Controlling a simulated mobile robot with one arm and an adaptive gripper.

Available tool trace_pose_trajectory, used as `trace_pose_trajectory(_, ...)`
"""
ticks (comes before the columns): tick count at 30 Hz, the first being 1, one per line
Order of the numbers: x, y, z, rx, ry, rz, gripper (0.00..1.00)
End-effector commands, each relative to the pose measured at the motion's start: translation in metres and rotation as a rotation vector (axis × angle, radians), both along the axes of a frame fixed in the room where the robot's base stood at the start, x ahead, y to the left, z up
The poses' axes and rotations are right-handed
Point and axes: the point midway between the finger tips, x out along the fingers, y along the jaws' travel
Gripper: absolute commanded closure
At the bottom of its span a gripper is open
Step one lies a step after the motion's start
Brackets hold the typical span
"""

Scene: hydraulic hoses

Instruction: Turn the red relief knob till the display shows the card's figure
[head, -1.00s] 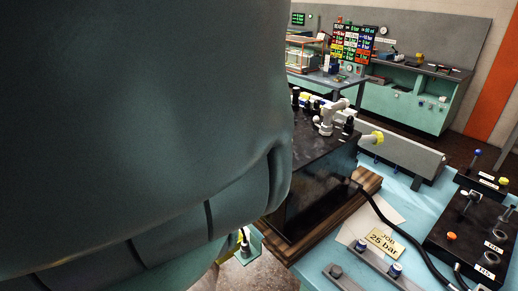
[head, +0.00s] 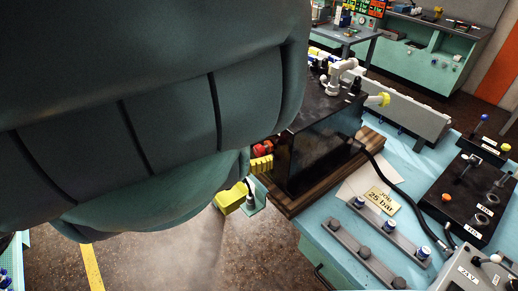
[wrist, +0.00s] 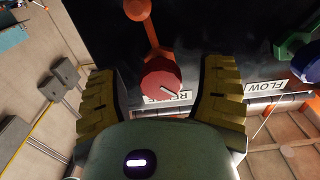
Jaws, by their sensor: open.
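In the wrist view the red relief knob (wrist: 161,80) sits on a dark panel, above a partly hidden white label (wrist: 168,98). My gripper (wrist: 162,72) is open, one yellow finger on each side of the knob, with a visible gap at both sides. In the head view the red knob (head: 262,148) shows at the left side of the black box (head: 325,145), and my yellow fingers (head: 246,180) are beside it, partly hidden by my arm. The card (head: 381,200) reads "JOB 25 bar" and lies on the blue bench. I cannot make out the display's reading.
A black hose (head: 395,185) crosses the bench. The floor (head: 180,260) below my arm is clear.

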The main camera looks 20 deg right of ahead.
Motion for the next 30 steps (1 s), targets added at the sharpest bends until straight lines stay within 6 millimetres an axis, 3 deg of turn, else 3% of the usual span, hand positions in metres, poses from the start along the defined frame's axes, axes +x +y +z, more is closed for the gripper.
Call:
trace_pose_trajectory(10,0.0010,-0.0012,-0.0002,0.001,0.000,0.002,0.29)
trace_pose_trajectory(30,0.0011,-0.0012,0.0000,0.001,-0.001,0.001,0.98)
